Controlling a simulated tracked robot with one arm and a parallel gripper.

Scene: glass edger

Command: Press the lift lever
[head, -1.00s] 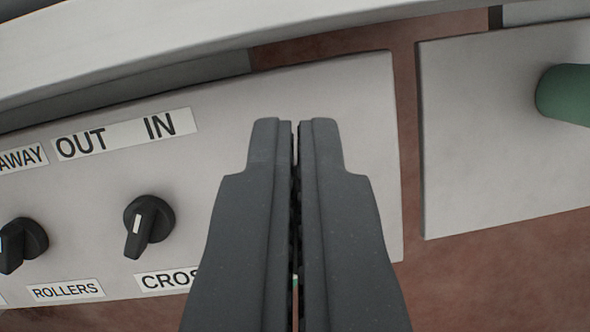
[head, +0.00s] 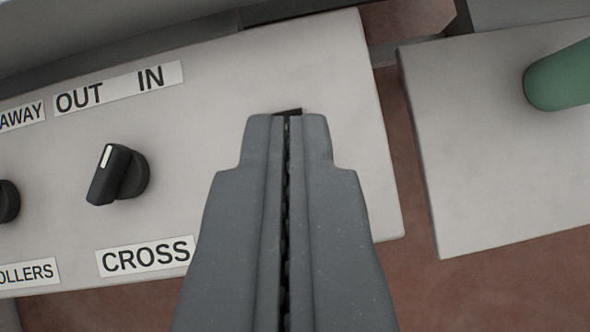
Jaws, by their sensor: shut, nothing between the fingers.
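My gripper (head: 287,118) is shut and empty in the head view, its fingers pointing at the grey control panel (head: 225,75). A small dark patch (head: 289,112) shows right at the fingertips; I cannot tell whether it is part of a control or a shadow. No part labelled as the lift lever is readable, and the fingers hide the panel below their tips. A green rounded handle or knob (head: 560,78) enters at the right edge on a separate grey plate (head: 480,170), clear of the gripper.
A black rotary knob (head: 118,175) sits left of the fingers, above the CROSS label (head: 147,256). An OUT and IN label (head: 118,88) is above it. Another black knob (head: 8,201) is cut off at the left. A gap over reddish-brown floor (head: 395,130) separates panel and plate.

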